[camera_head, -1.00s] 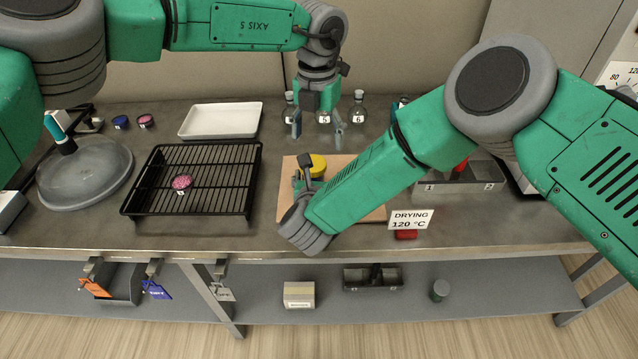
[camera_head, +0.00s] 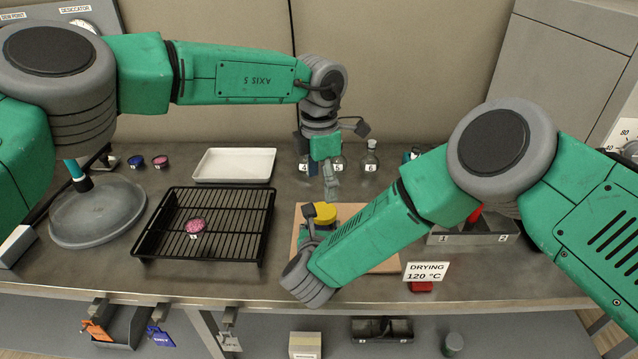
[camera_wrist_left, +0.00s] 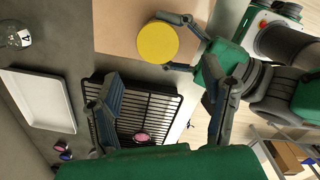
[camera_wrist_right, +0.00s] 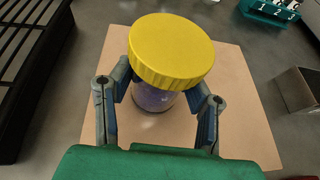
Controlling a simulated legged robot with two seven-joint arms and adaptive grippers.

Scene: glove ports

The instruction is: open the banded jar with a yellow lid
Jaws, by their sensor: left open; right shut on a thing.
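The jar has a round yellow lid (camera_head: 326,214) with a ridged edge and stands upright on a tan board (camera_head: 378,263). Its clear body with purplish contents (camera_wrist_right: 153,97) shows below the lid in the right wrist view; I cannot make out a band. My right gripper (camera_wrist_right: 163,92) is shut around the jar body, one finger on each side, below the lid (camera_wrist_right: 171,47). My left gripper (camera_head: 331,190) is open and empty, pointing down above and behind the jar. In the left wrist view the lid (camera_wrist_left: 158,41) lies beyond the left fingertips, not between them.
A black wire rack (camera_head: 170,240) with a pink disc (camera_head: 196,227) is left of the board. A white tray (camera_head: 235,165), several numbered flasks (camera_head: 371,158) and a grey dome (camera_head: 97,212) stand around. A "DRYING 120 °C" sign (camera_head: 427,271) is at the front right.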

